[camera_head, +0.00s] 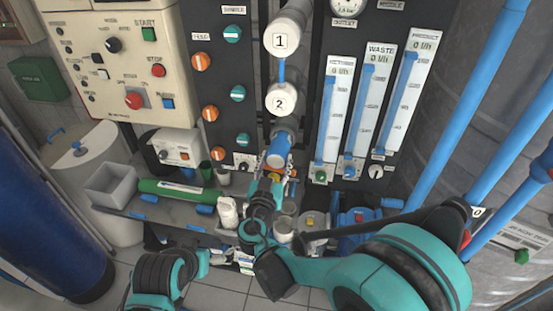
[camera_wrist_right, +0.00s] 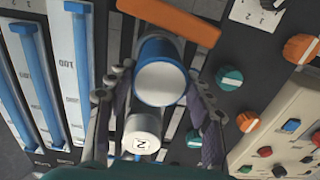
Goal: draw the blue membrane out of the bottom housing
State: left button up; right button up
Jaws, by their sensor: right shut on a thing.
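The blue membrane (camera_head: 278,151) sticks out of the bottom housing (camera_head: 287,127), below the white housing caps marked 1 (camera_head: 280,41) and 2 (camera_head: 281,101). In the right wrist view the membrane (camera_wrist_right: 160,72) shows its round pale end and blue rim between the two fingers. My right gripper (camera_head: 275,163) is shut on the membrane's outer end. How much of the membrane is still inside the housing is hidden. My left arm shows low at the left, near the floor; its fingers (camera_head: 222,257) are too small and unclear to tell their opening.
Flow meters (camera_head: 338,110) stand right of the housings, and orange and teal valve knobs (camera_head: 210,113) stand left. Below left, a shelf holds a grey bin (camera_head: 111,184), a green cylinder (camera_head: 178,189) and a white bottle (camera_head: 228,212). Blue pipes (camera_head: 466,120) run at the right.

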jog(key=shift+s+a, duration=0.25)
jog(key=shift+s, duration=0.9)
jog(key=shift+s+a, duration=0.2)
jog(key=shift+s, duration=0.95)
jog(key=o, duration=1.4)
jog(key=shift+o, duration=0.2)
